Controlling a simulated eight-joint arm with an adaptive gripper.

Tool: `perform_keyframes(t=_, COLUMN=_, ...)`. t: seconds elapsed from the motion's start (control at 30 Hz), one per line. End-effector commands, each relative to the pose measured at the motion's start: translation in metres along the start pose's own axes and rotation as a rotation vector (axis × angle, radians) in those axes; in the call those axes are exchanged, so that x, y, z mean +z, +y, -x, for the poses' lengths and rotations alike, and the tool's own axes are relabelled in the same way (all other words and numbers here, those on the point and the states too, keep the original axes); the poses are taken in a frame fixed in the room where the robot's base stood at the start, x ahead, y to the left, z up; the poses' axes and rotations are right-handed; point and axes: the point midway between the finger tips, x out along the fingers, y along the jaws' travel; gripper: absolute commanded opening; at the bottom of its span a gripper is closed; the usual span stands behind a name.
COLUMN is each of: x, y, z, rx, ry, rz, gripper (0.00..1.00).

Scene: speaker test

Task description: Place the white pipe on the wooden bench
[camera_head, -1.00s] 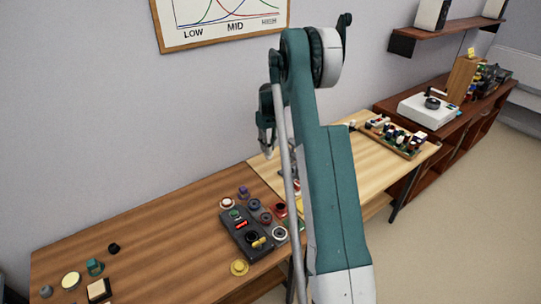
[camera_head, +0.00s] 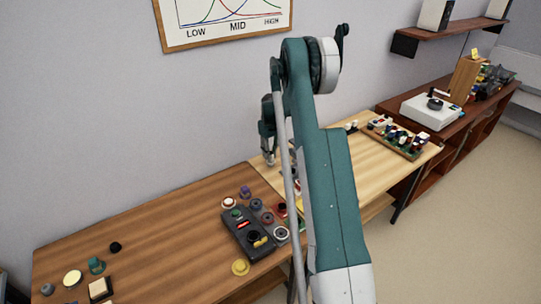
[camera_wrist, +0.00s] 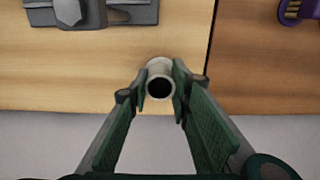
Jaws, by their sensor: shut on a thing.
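My gripper (camera_wrist: 160,88) is shut on the white pipe (camera_wrist: 160,66) in the wrist view. The pipe is a short off-white tube with a dark round opening, seen nearly end-on between the two fingers. It is over the pale wooden bench (camera_wrist: 60,70), close to the bench's wall-side edge. I cannot tell whether it touches the bench. In the head view my gripper (camera_head: 268,158) hangs pointing down near the wall, over the left end of the pale bench (camera_head: 370,165). The pipe is too small to make out clearly there.
A darker wooden bench (camera_head: 150,225) adjoins the pale one, with a black control box (camera_head: 248,236) and several knobs. A grey metal device (camera_wrist: 90,12) and a purple brush-like item (camera_wrist: 300,10) lie away from the wall. A filled tray (camera_head: 400,140) stands farther right.

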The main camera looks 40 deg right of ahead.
Motion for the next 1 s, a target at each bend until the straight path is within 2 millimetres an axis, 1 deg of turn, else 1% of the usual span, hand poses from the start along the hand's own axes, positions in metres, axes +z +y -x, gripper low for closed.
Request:
perform_keyframes(t=0.23, x=0.0000, y=0.0000, z=-0.0001, rx=0.000, ry=0.000, rz=0.000, gripper=0.09)
perform_keyframes(t=0.4, x=0.0000, y=0.0000, z=-0.0039, rx=0.000, ry=0.000, rz=0.000, gripper=0.09)
perform_keyframes(t=0.43, x=0.0000, y=0.0000, z=-0.0040, rx=0.000, ry=0.000, rz=0.000, gripper=0.22)
perform_keyframes(t=0.53, x=0.0000, y=0.0000, z=-0.0033, rx=0.000, ry=0.000, rz=0.000, gripper=0.35)
perform_keyframes(t=1.0, x=0.0001, y=-0.0001, z=-0.0003, rx=0.000, ry=0.000, rz=0.000, gripper=0.36)
